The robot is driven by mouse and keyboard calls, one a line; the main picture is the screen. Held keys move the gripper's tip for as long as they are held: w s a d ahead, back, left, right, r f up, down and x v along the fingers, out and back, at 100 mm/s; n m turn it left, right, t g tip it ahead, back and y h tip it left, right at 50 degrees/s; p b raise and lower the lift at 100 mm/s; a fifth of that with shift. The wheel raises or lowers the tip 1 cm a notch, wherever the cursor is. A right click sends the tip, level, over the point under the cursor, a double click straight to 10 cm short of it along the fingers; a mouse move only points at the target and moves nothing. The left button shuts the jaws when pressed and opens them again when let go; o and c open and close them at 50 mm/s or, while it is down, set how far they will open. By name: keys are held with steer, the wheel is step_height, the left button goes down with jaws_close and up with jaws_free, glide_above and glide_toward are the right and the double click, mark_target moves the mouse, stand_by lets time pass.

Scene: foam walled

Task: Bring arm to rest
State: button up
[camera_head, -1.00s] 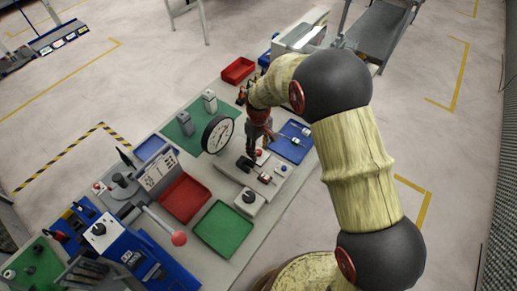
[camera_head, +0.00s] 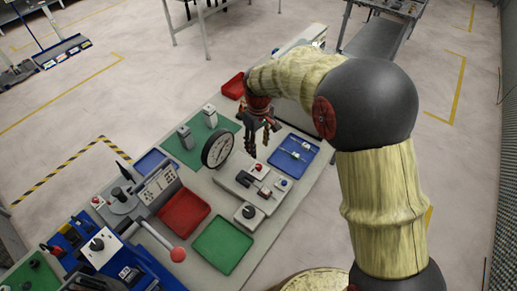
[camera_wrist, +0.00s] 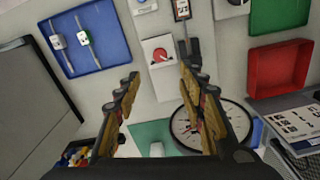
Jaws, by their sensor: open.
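My gripper (camera_head: 257,128) hangs above the workbench in the head view, between the round dial gauge and the blue tray. In the wrist view my gripper (camera_wrist: 162,95) has its two fingers wide apart with nothing between them. The bench top shows below the fingers. My arm reaches in from the right side of the head view, bends at a dark joint and comes down over the bench.
The dial gauge (camera_head: 217,149) stands close left of my gripper. A blue tray (camera_head: 293,157) with small parts lies to its right. A red tray (camera_head: 184,214), a green tray (camera_head: 222,246) and a lever machine (camera_head: 130,255) are nearer. Open floor lies right of the bench.

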stand_by(0.6)
steer(key=s+d+r+m+t+b, duration=0.2)
steer(key=s+d+r, duration=0.2)
steer(key=s, duration=0.5)
steer(key=s+d+r+m+t+b, duration=0.1)
steer(key=s+d+r+m+b, duration=0.1)
steer(key=s+d+r, duration=0.3)
steer(key=s+d+r+m+t+b, duration=0.2)
steer(key=s+d+r+m, duration=0.2)
steer(key=s, duration=0.9)
steer(key=shift+s+d+r+t, duration=0.35)
steer(key=shift+d+r, duration=0.2)
steer(key=shift+d, duration=1.3)
